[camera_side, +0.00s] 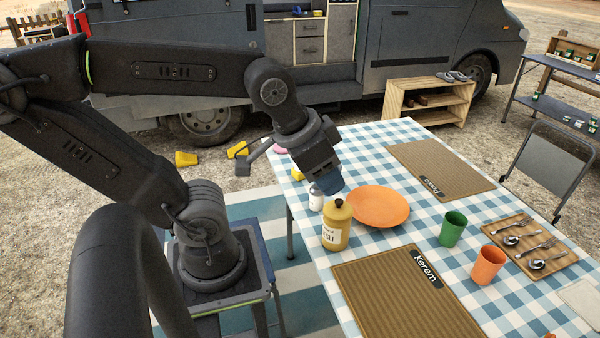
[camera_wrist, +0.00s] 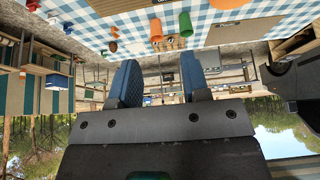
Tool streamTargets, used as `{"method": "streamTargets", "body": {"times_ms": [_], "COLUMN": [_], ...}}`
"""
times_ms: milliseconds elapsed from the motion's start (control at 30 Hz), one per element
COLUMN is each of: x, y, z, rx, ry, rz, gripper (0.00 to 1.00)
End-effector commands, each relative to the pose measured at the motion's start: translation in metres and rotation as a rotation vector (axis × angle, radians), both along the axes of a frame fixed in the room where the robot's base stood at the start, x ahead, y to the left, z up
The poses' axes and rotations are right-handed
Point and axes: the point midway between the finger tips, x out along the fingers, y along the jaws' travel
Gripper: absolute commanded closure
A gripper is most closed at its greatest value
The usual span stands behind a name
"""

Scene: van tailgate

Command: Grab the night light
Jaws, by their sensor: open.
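I cannot pick out a night light for certain in either view. My gripper (camera_side: 328,183) hangs over the near left part of the checked table in the side view, just above a small white shaker and a mustard-yellow bottle. In the wrist view my gripper (camera_wrist: 160,75) has its two blue-padded fingers spread apart, with nothing between them. A small pink item (camera_side: 280,149) and a small yellow item (camera_side: 297,173) show at the table's left edge, partly behind my arm; I cannot tell what they are.
The checked table (camera_side: 376,148) holds the yellow bottle (camera_side: 336,227), white shaker (camera_side: 316,198), orange plate (camera_side: 378,207), green cup (camera_side: 453,229), orange cup (camera_side: 488,265), cutlery tray (camera_side: 528,243) and two woven mats (camera_side: 405,300). A wooden shelf (camera_side: 428,98) stands by the van.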

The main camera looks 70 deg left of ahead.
Motion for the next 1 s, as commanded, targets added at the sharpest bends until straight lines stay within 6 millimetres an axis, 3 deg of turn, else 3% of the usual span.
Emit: {"method": "streamTargets", "body": {"times_ms": [133, 533, 833, 1000], "x": [0.000, 0.000, 0.005, 0.042], "y": [0.000, 0.000, 0.003, 0.030], "z": [0.000, 0.000, 0.002, 0.008], "rx": [0.000, 0.000, -0.001, -0.011], "ry": [0.000, 0.000, 0.004, 0.035], "rz": [0.000, 0.000, 0.023, 0.198], "gripper": [0.56, 0.18, 0.17, 0.17]}}
